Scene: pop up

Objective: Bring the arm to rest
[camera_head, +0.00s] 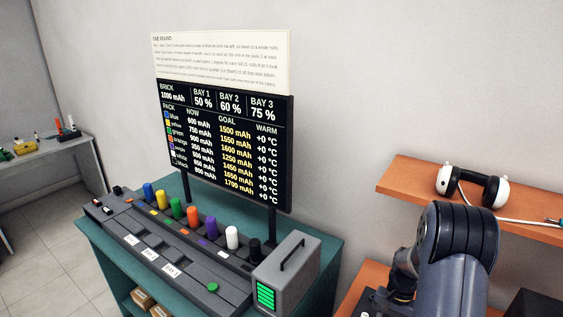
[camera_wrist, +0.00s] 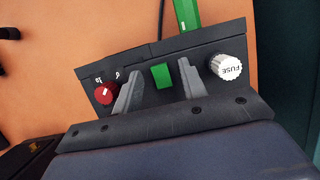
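My arm (camera_head: 457,255) shows at the lower right of the head view, bent over beside the orange shelf. Its gripper end is hidden there. In the wrist view my gripper (camera_wrist: 160,84) has its two grey fingers apart, with nothing held between them. Beyond the fingers is a dark panel (camera_wrist: 130,66) with a green button (camera_wrist: 162,76) seen in the gap, a red knob (camera_wrist: 104,93) to the left and a white FUSE cap (camera_wrist: 227,67) to the right. I cannot tell whether the fingers touch the panel.
An orange shelf (camera_head: 400,183) with headphones (camera_head: 472,185) stands above and behind my arm. To the left, a teal table (camera_head: 330,250) bears a grey rack with several coloured cylinders, a grey box (camera_head: 284,275) and a black board (camera_head: 225,140). Floor (camera_head: 50,255) is clear at far left.

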